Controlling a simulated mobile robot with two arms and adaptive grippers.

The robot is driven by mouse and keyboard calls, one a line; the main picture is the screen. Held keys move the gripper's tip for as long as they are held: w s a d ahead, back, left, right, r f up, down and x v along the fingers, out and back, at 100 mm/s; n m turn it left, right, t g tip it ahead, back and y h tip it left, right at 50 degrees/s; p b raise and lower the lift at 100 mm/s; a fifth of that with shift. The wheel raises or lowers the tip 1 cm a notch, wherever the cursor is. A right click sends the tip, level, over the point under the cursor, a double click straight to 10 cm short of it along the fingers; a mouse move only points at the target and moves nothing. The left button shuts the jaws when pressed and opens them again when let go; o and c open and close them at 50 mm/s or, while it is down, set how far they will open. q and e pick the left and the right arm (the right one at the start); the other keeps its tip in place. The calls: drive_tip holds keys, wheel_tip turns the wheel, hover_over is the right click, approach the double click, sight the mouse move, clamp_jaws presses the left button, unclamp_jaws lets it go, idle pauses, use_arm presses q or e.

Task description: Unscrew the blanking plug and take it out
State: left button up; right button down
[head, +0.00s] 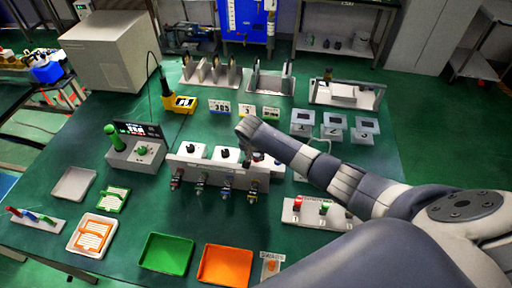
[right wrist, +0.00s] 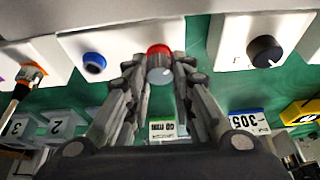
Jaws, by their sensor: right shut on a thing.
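My right gripper (head: 256,160) reaches over the right part of a white panel block (head: 180,163) in the head view and hides what it holds there. In the right wrist view its two fingers (right wrist: 160,72) are closed around a small round plug (right wrist: 159,75) with a grey face and a red rim. The plug lies in front of a white panel face; I cannot tell whether it is still seated in it. My left gripper is not in view.
Several fittings hang along the block's front. A green tray (head: 166,254) and an orange tray (head: 225,265) lie at the table's front. A switch box (head: 318,213) stands right of the block.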

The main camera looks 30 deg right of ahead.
drive_tip(key=n+y+p, duration=0.1)
drive_tip(key=n, duration=0.1)
drive_tip(key=shift+s+n, duration=0.15)
drive_tip(key=shift+n, duration=0.25)
drive_tip(key=shift+d+n+t+y+p, duration=0.1)
drive_tip(key=shift+n+t+y+p, duration=0.3)
drive_tip(key=shift+n, duration=0.5)
drive_tip(key=n, duration=0.2)
drive_tip(key=shift+d+f+n+y, duration=0.1)
drive_tip(key=shift+n+y, duration=0.2)
drive_tip(key=shift+y, duration=0.1)
drive_tip(key=shift+n+y, duration=0.4)
drive_tip(key=shift+n, duration=0.6)
drive_tip(key=n+b, duration=0.1)
drive_tip(key=n+y+b, duration=0.1)
drive_tip(key=n, duration=0.1)
drive_tip(key=shift+d+f+b, duration=0.15)
drive_tip(key=shift+f+b, duration=0.05)
drive_tip(key=shift+b, duration=0.15)
drive_tip(key=n+y+b, duration=0.1)
drive_tip(key=n+b, duration=0.1)
drive_tip(key=n+g+b, duration=0.1)
drive_tip(key=n+b, duration=0.2)
drive_tip(key=shift+w+d+n+g+y, duration=0.1)
drive_tip(key=shift+w+n+g+y, duration=0.1)
drive_tip(key=shift+n+g+y, duration=0.15)
drive_tip(key=shift+r+n+g+y+b, duration=0.2)
drive_tip(key=shift+n+g+y+b, duration=0.15)
drive_tip(key=shift+n+b, duration=0.95)
